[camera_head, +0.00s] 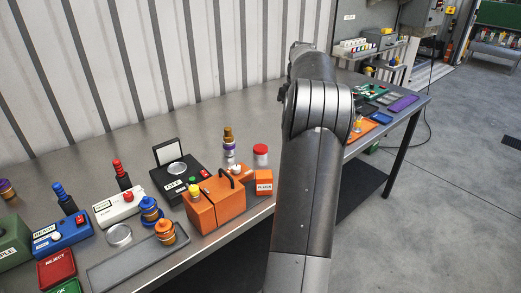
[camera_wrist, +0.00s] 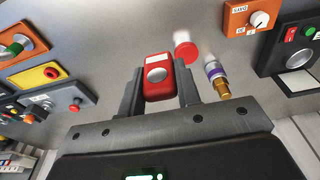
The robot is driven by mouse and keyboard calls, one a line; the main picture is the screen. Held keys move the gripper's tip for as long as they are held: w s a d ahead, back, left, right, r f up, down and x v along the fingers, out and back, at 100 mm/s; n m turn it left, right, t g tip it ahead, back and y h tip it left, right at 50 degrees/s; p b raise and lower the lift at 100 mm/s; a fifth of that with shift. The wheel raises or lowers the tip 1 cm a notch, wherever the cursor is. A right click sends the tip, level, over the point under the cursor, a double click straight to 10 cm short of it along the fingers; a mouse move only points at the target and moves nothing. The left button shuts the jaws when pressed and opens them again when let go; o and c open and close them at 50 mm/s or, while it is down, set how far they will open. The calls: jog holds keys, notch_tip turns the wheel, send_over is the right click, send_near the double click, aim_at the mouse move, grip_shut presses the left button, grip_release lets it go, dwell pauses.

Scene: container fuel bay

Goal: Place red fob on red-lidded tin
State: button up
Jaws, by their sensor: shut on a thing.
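My gripper (camera_wrist: 160,80) is shut on the red fob (camera_wrist: 158,68) in the wrist view. The fob is a red block with a pale label and a round grey button, held between the two dark fingers. In the head view the red-lidded tin (camera_head: 260,150) stands on the bench, left of my arm. My arm hides the gripper and the fob there.
A purple-banded bottle with a brass cap (camera_head: 228,140) stands close to the tin. An orange handled case (camera_head: 217,205) and a small orange box (camera_head: 264,183) are in front. A black unit (camera_head: 180,170) is further left. Bare bench (camera_head: 225,108) lies behind the tin.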

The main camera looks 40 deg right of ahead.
notch_tip(320, 180, down, 2)
jog(key=shift+w+a+f, duration=0.1)
send_over(259, 148)
jog(key=f, duration=0.7)
jog(key=shift+s, duration=0.25)
jog(key=shift+f, duration=2)
jog(key=shift+f, duration=0.1)
jog(key=o, duration=0.9)
jog(key=shift+o, duration=0.2)
